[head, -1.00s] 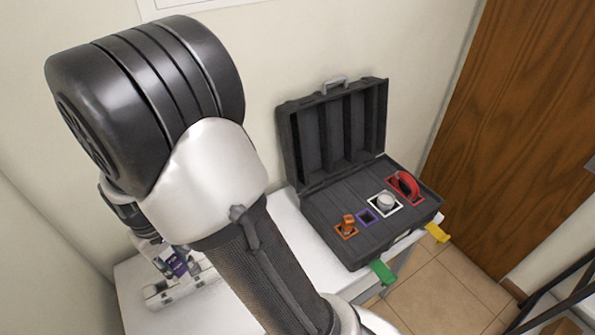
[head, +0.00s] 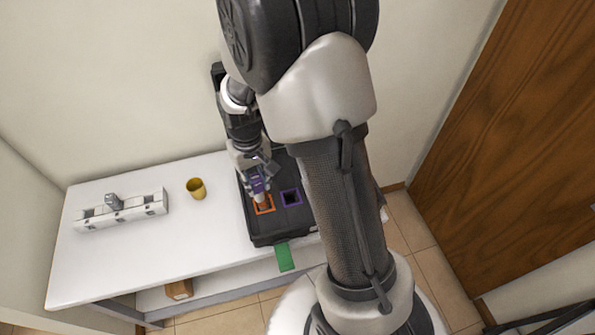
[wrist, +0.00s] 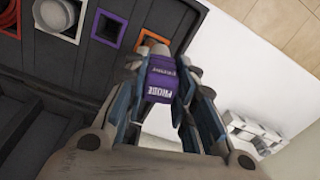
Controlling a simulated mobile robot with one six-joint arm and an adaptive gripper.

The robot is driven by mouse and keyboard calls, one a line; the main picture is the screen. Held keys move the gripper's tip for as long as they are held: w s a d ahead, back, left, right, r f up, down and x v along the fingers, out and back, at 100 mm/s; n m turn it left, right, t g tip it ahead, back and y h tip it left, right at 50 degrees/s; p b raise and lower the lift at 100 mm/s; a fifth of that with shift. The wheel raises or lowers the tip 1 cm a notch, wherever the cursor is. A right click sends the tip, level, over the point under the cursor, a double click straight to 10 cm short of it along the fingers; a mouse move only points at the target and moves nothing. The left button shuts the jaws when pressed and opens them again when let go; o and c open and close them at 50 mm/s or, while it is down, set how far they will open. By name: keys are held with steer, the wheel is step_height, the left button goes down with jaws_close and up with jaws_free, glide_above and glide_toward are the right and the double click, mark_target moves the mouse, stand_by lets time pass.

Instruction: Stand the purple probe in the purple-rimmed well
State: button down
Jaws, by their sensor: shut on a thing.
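The purple probe (head: 257,184), labelled PROBE in the wrist view (wrist: 162,82), is held between the fingers of my gripper (head: 259,170). My gripper is shut on it, with the probe's lower end pointing down towards the case. In the head view the probe overlaps the orange-rimmed well (head: 264,209), left of the purple-rimmed well (head: 291,198). The purple-rimmed well is empty and dark inside; it also shows in the wrist view (wrist: 107,27), up and left of the probe. The probe's height above the case is hard to tell.
The black case (head: 268,235) lies open at the table's right end, partly hidden by my arm. A green tab (head: 284,256) sticks out at its front. A yellow cup (head: 196,188) and a white rack (head: 125,212) stand left. The table between is clear.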

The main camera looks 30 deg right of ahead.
steer(key=d+f+m+b, duration=0.2)
steer(key=d+f, duration=0.8)
steer(key=f, duration=0.1)
steer(key=shift+s+f+b, duration=0.15)
steer(key=shift+f+b, duration=0.35)
steer(key=shift+f, duration=0.2)
stand_by(1.4)
steer(key=c, duration=1.8)
jaws_free()
steer(key=shift+o, duration=1)
step_height(320, 180, up, 11)
steer(key=p, duration=0.7)
steer(key=shift+p, duration=0.4)
steer(key=shift+r, duration=0.1)
